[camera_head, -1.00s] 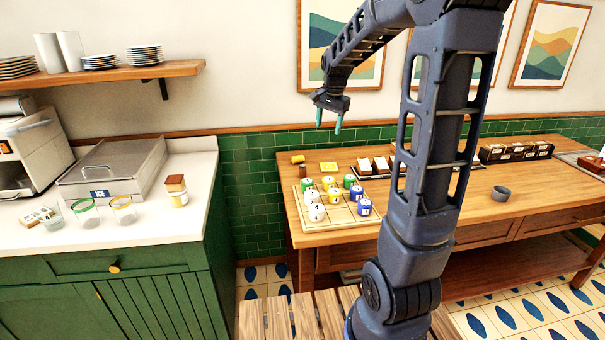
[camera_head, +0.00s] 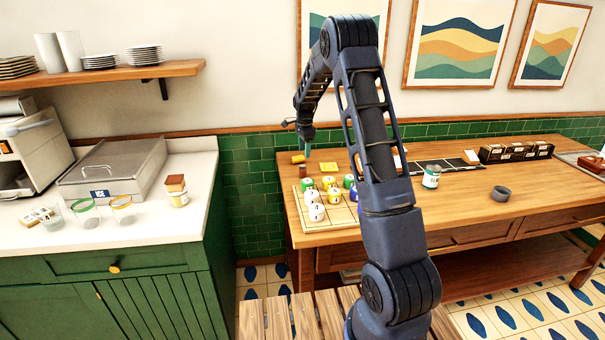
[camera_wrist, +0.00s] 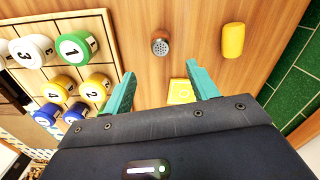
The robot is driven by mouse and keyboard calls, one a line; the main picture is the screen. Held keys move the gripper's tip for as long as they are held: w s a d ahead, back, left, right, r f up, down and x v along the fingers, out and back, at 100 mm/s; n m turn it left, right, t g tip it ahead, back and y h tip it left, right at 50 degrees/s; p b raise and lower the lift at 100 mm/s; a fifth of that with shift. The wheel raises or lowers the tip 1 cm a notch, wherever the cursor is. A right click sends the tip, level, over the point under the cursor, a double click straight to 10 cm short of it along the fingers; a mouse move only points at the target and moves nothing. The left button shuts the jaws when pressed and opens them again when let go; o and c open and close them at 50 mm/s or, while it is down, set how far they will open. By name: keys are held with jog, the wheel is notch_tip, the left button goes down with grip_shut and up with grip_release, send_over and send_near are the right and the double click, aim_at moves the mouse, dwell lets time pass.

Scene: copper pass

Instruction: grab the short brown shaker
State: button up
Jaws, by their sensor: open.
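The short brown shaker (camera_wrist: 160,47) stands upright on the wooden table, its grey perforated top facing the wrist camera. In the head view it is a small brown shape (camera_head: 303,171) near the table's far left edge, behind the board. My gripper (camera_wrist: 160,72) is open, with two teal fingers and nothing between them. In the wrist view the shaker appears just above the gap between the fingertips, apart from them. In the head view my gripper (camera_head: 306,146) hangs above the table's back left, over the shaker's area.
A board (camera_head: 340,216) with several numbered pieces is close by. Green wall tiles (camera_wrist: 294,95) rise behind the table.

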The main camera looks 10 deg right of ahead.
aim_at(302, 166)
jog(key=shift+w+f, duration=0.15)
jog(key=shift+f, duration=0.35)
notch_tip(302, 166, down, 5)
jog(key=shift+r, duration=0.1)
jog(key=shift+a+f, duration=0.2)
jog(key=shift+f, duration=1.15)
jog(key=shift+a+f, duration=0.2)
jog(key=shift+f, duration=1.15)
jog(key=c, duration=1.1)
jog(key=shift+r, duration=0.1)
